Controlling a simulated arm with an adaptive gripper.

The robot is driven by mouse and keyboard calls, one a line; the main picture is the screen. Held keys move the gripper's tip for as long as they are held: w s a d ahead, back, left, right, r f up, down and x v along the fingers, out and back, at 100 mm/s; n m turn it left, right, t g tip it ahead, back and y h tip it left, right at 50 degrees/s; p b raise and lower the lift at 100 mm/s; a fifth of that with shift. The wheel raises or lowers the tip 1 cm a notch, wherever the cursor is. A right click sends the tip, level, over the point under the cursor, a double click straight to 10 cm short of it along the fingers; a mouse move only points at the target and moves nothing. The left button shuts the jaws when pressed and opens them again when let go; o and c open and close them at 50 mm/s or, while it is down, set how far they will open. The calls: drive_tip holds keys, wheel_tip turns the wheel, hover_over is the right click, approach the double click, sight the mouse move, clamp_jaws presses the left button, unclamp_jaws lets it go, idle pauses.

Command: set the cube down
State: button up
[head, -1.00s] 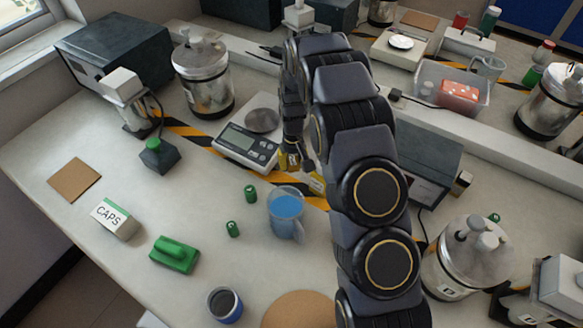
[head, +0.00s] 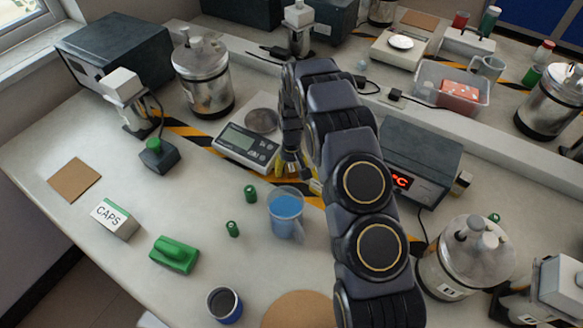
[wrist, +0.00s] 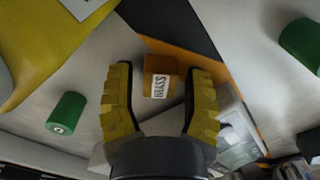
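A small brass-coloured cube (wrist: 161,76) with a white label reading BRASS shows in the wrist view, between the fingers of my gripper (wrist: 160,98). The yellow ridged fingers are apart, with a visible gap on each side of the cube. The cube lies by the black and orange tape, close to the fingertips; I cannot tell its exact height over the surface.
A beaker of blue liquid (head: 286,214) stands in front of my gripper, with small green cylinders (head: 250,193) to its left. A dark heater with a red display (head: 420,165) is to the right. The bench front left holds a CAPS box (head: 115,218) and open room.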

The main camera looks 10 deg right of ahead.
sight(291, 168)
idle(0.3)
wheel_tip(291, 168, up, 12)
drive_tip(key=s+r, duration=0.8)
drive_tip(key=r, duration=0.1)
drive_tip(key=s+a+r, duration=0.1)
drive_tip(key=s+r, duration=0.3)
drive_tip(key=s, duration=1)
drive_tip(key=s+a+r+g, duration=0.1)
drive_tip(key=s+r, duration=0.4)
drive_tip(key=s, duration=0.9)
drive_tip(key=shift+a+r+g, duration=0.15)
drive_tip(key=shift+a+g, duration=0.1)
drive_tip(key=shift+g, duration=0.05)
drive_tip(key=shift+a, duration=0.1)
